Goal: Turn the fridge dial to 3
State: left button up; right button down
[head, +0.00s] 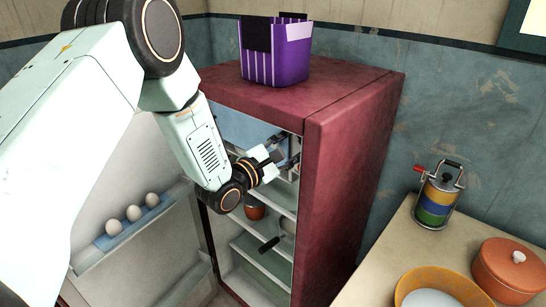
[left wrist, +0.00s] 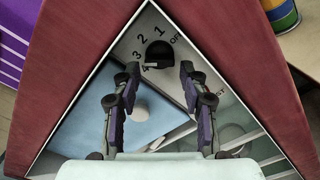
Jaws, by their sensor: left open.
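The dark red fridge (head: 350,150) stands with its door open to the left. In the left wrist view the black fridge dial (left wrist: 158,53) sits on a pale panel in the upper corner of the fridge, with OFF, 1, 2, 3 and a partly hidden 4 printed around it. I cannot tell which mark it points to. My left gripper (head: 280,153) reaches into the upper part of the fridge. In the left wrist view its open fingers (left wrist: 160,72) lie either side of and below the dial, with nothing between them. In the head view I cannot make out the dial. My right gripper is not in view.
A blue compartment front (head: 238,122) is beside the gripper. Shelves below hold a pot (head: 254,212) and a dark-handled pan. Eggs (head: 133,213) sit in the open door. A purple bin (head: 275,66) stands on top. A counter with a lantern (head: 438,200) is right.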

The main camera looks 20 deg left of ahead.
pick_arm(q)
jog(key=v, duration=0.9)
jog(key=shift+s, duration=0.2)
jog(key=shift+r, duration=0.15)
